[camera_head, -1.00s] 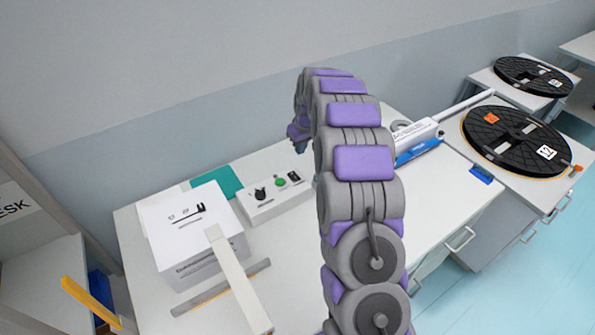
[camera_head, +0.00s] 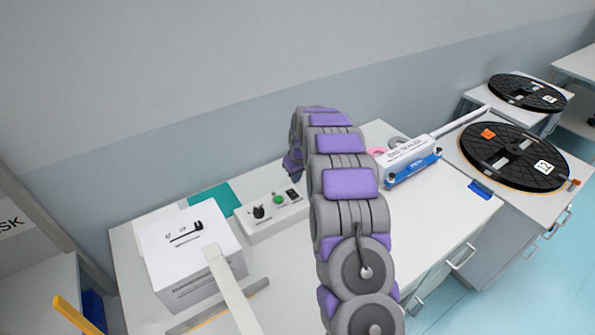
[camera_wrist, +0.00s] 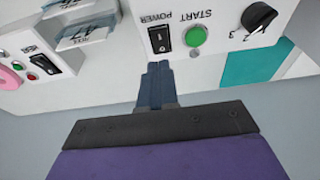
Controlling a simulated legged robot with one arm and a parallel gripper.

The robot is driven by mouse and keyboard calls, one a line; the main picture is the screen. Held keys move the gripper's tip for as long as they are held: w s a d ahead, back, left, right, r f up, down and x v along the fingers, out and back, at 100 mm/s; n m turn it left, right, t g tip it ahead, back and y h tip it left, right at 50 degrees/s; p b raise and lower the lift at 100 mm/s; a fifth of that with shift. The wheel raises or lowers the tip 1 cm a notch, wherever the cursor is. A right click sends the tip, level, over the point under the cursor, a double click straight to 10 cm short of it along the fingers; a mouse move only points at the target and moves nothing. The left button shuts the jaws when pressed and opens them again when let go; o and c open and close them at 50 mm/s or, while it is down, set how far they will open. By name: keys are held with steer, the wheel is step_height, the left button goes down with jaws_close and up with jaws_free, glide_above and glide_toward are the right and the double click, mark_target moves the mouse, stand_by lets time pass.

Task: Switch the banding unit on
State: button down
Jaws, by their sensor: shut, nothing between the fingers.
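A white control box (camera_head: 262,224) stands on the table; no banding label is legible on it. Its black power rocker (camera_wrist: 163,39), green start button (camera_wrist: 194,35) and black dial (camera_wrist: 258,17) marked with numbers show upside down in the wrist view. The rocker also shows in the head view (camera_head: 293,194). My gripper (camera_wrist: 158,70) is shut and empty, its tips just short of the rocker and apparently apart from it. In the head view it hangs behind the box, partly hidden by my arm. Which way the rocker is set I cannot tell.
A teal pad (camera_head: 216,198) lies behind. A white and blue sealer (camera_head: 410,165) with its own rocker (camera_wrist: 42,63) stands to the right. A black reel (camera_head: 510,157) lies further right.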

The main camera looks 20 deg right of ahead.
mark_target(294, 195)
steer(key=x, duration=0.4)
steer(key=s+b+x, duration=0.1)
steer(key=x, duration=0.1)
steer(key=shift+a+f, duration=0.15)
steer(key=shift+f, duration=0.05)
steer(key=shift+s+d+f, duration=0.1)
steer(key=shift+d+f, duration=0.1)
steer(key=shift+f, duration=0.2)
steer(key=shift+s+f, duration=0.1)
steer(key=shift+f, duration=0.1)
steer(key=shift+w+a+r+p, duration=0.2)
steer(key=shift+w+r+p, duration=0.1)
steer(key=shift+w, duration=0.35)
steer(key=shift+r, duration=0.15)
